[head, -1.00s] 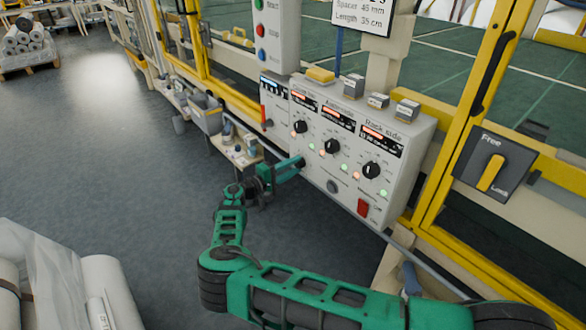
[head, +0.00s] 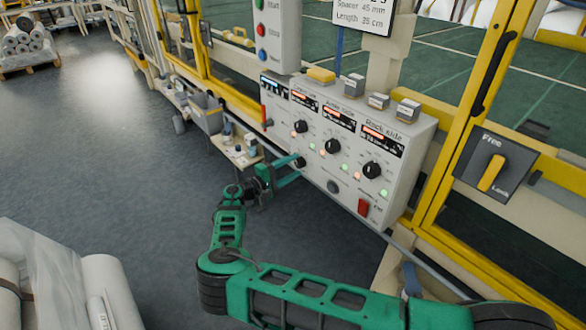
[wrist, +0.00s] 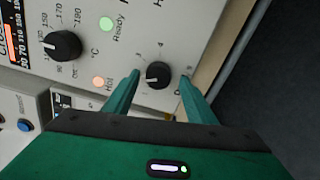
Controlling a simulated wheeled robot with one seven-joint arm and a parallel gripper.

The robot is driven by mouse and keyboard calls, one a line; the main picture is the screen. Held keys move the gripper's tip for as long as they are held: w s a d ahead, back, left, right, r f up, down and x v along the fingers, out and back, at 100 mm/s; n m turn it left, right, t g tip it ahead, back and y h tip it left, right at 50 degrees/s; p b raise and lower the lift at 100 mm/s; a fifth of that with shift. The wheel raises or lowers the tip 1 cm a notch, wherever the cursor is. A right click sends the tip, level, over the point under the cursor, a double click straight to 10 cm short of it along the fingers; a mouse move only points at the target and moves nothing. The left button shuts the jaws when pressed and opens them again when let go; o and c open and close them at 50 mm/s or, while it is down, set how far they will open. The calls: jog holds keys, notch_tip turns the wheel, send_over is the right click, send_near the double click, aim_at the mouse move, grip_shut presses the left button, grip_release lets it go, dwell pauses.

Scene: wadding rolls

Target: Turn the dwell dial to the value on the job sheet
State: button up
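The dwell dial (wrist: 158,75) is a small black knob with a pale mark pointing left in the wrist view. Numerals 3 and 4 show beside it; its label is mostly hidden behind a finger. My gripper (wrist: 160,77) is open, one green finger on each side of the knob, with gaps visible. In the head view my gripper (head: 292,171) is at the panel's lower left, at the dwell dial (head: 300,162). The job sheet (head: 363,12) is cut off at the top; "Spacer 45 mm" and "Length 35 cm" show, and no dwell line is visible.
The control panel (head: 345,185) carries three larger dials, including the rack side dial (head: 371,170), lamps and a red switch (head: 363,207). A temperature dial (wrist: 62,46) is near my gripper. A Free/Lock switch (head: 491,172) is at right. A small side table (head: 238,154) stands left of the panel.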

jog(key=v, duration=1)
jog(key=shift+s+a, duration=0.2)
jog(key=shift+a, duration=0.1)
